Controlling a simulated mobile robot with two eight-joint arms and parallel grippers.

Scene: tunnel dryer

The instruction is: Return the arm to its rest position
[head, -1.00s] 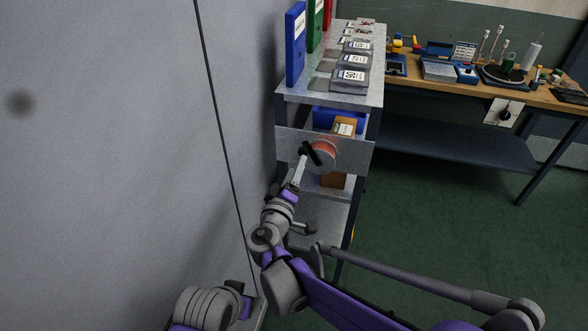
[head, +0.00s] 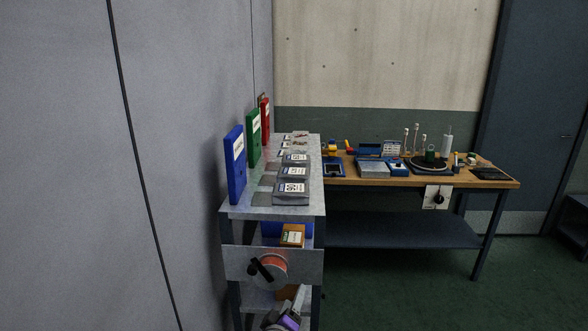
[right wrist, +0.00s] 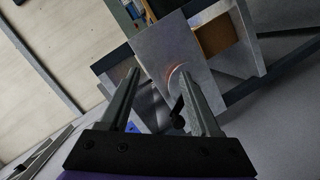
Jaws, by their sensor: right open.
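My right gripper (right wrist: 158,78) is open and empty in the right wrist view, its two fingers apart. In the head view only a small part of my right gripper and wrist (head: 297,297) shows at the bottom edge, below the dial. The red-rimmed round dial (head: 269,268) with a black handle sits on a grey panel (head: 238,264) at the front of the metal shelf unit. In the right wrist view the panel (right wrist: 160,48) lies beyond the fingers, and the dial is partly hidden behind one finger. My left gripper is not in view.
The shelf unit (head: 300,211) carries blue, green and red binders and several grey packs. A cardboard box (head: 292,235) lies below its top. A grey wall (head: 80,180) stands close on the left. A wooden workbench (head: 450,181) stands behind; green floor (head: 400,290) is free at right.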

